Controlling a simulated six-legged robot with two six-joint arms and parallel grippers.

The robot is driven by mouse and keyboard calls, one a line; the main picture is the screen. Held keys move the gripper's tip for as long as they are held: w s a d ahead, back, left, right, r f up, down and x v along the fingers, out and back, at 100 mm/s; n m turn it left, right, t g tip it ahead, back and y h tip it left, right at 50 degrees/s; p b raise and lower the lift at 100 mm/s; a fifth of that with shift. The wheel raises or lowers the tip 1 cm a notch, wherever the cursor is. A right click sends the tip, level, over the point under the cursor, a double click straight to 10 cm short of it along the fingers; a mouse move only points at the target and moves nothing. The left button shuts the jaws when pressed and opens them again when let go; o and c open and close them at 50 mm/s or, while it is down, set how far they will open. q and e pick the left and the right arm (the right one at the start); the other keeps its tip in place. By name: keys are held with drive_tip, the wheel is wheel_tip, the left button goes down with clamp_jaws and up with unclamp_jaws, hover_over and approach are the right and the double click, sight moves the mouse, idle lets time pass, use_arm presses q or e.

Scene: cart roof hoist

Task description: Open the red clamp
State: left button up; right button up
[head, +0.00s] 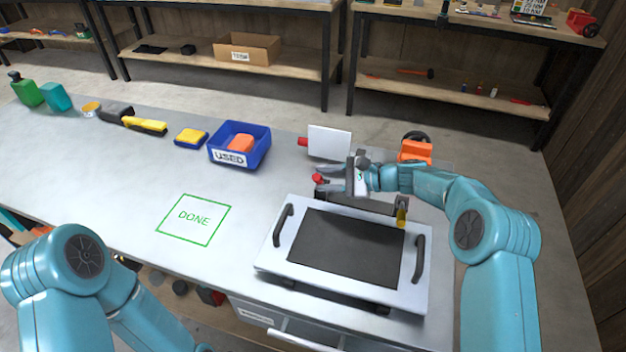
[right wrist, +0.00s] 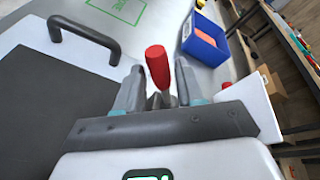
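The red clamp shows as a red-tipped lever (head: 318,178) at the back edge of the white framed panel with a dark centre (head: 345,245). In the right wrist view the red handle (right wrist: 158,66) stands up on a grey stem between the fingers. My right gripper (head: 328,176) reaches in from the right behind the panel. Its two fingers (right wrist: 158,92) are apart, one on either side of the stem, with a gap visible. I cannot tell whether either finger touches it. The clamp's base is hidden by my gripper. My left gripper is out of view; only its arm shows.
A white upright plate (head: 329,142) with a red tip stands just behind my right gripper. An orange object (head: 414,151) is to its right. A blue USED bin (head: 240,144) and a green DONE square (head: 195,219) are left. The bench between is clear.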

drive_tip(key=b+v, duration=0.1)
drive_tip(key=v, duration=1.1)
